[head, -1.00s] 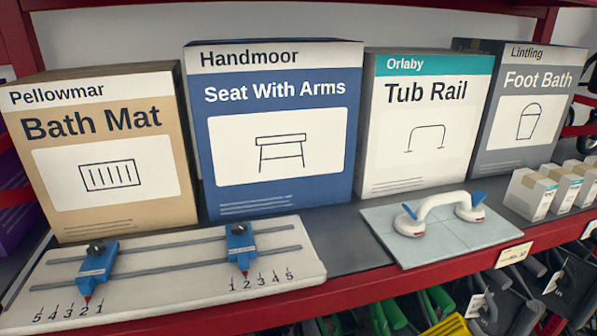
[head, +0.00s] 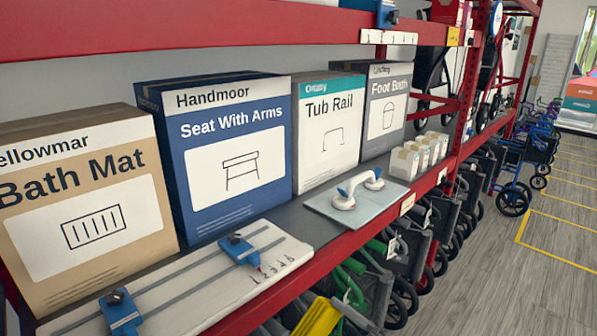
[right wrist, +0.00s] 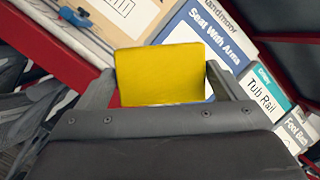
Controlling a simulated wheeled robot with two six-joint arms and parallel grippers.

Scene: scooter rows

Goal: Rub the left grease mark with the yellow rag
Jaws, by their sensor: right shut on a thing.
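The yellow rag (right wrist: 160,80) is a flat, bright yellow piece between the two grey fingers of my right gripper (right wrist: 161,70), in the right wrist view. The gripper is shut on it. Behind the rag are the shelf boxes and the red shelf edge, tilted in that view; I cannot tell the distance to them. I see no grease mark in either view. My left gripper is not in view.
A red-edged shelf holds big boxes, including the Bath Mat box (head: 85,200) and Seat With Arms box (head: 225,160). In front lie a slider board (head: 190,290) and a suction handle (head: 358,188). Folded walkers (head: 420,240) stand below. The floor (head: 490,290) at right is open.

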